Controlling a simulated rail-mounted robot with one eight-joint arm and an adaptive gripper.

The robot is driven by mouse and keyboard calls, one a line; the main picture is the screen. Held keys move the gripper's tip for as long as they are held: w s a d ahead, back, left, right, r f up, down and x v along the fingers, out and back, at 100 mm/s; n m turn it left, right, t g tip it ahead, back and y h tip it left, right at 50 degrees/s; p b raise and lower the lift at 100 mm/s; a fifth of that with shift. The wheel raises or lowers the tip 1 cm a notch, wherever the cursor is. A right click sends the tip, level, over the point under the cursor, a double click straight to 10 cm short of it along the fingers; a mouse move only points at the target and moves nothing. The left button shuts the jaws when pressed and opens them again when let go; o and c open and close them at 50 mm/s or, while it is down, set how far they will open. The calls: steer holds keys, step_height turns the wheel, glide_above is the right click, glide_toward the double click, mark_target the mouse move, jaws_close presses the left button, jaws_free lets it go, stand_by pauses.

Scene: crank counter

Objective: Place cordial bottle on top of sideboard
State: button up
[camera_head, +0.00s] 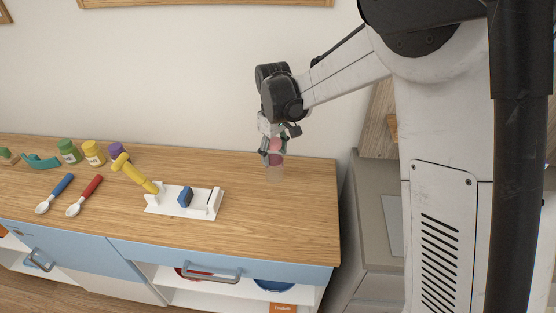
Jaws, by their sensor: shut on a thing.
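My gripper (273,152) is shut on a small reddish-pink bottle (276,159), which I take to be the cordial bottle. The bottle is upright, with its upper part between the fingers and a paler lower end below them. It is over the right end of the wooden top of the sideboard (300,225), near the back. I cannot tell whether the bottle's base touches the top. The sideboard has light blue fronts with grey handles.
A white stand with a blue block (185,197) and a yellow handle (134,173) stands mid-top. Two spoons (84,197), several small jars (93,153) and a teal item (41,161) are at the left. The right end of the top is mostly clear.

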mark_target(279, 161)
steer(key=shift+w+d+f, duration=0.7)
steer(key=shift+w+d, duration=0.05)
steer(key=shift+w, duration=0.05)
steer(key=shift+f, duration=1.95)
steer(key=shift+f, duration=0.2)
steer(key=o, duration=1.3)
steer(key=shift+r, duration=0.2)
